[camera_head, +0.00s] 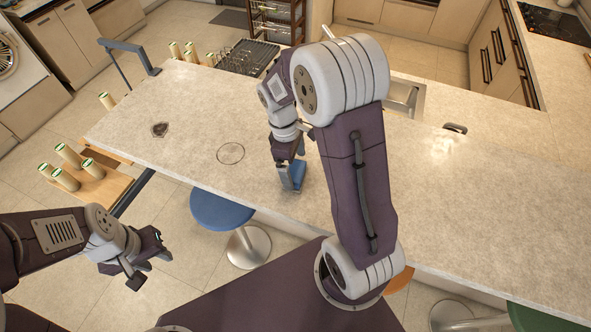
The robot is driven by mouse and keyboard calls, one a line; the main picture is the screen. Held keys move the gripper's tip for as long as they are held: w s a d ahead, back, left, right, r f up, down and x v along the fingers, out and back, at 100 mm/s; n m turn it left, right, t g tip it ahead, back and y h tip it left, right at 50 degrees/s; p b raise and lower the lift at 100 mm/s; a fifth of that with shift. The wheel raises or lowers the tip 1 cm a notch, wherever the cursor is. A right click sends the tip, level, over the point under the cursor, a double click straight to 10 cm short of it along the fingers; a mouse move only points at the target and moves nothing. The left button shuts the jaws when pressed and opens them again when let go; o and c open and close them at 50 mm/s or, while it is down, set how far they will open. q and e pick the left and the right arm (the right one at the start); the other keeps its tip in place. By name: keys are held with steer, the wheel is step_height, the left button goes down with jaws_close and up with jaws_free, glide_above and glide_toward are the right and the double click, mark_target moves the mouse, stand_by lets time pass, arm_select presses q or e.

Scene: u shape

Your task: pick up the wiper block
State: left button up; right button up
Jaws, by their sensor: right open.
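A small blue block (293,179), which looks like the wiper block, is on the pale counter (240,115) near its front edge. My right gripper (290,163) points down right at the block, with its fingers open. The gripper hides part of the block, and I cannot tell whether the fingers touch it. My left gripper (146,261) is held low in front of the counter at the left, away from it. Its fingers are spread apart with nothing between them.
A dark stain (160,130) and a faint ring mark (230,153) lie on the counter. A dish rack (248,57) stands at the back near several pale cylinders (190,52). A wooden tray (103,187) with more cylinders is at the left. A blue stool (222,209) stands below the front edge.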

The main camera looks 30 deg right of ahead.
steer(key=shift+s+f, duration=0.3)
steer(key=shift+f, duration=0.3)
steer(key=shift+s+a+f, duration=0.2)
steer(key=shift+s+f, duration=0.1)
steer(key=shift+w+d+f, duration=0.1)
steer(key=shift+w+d, duration=0.05)
steer(key=shift+w, duration=0.05)
steer(key=c, duration=1.3)
arm_select(q)
steer(key=shift+s+a+r, duration=0.2)
steer(key=shift+s+r, duration=0.1)
arm_select(e)
steer(key=shift+c, duration=0.2)
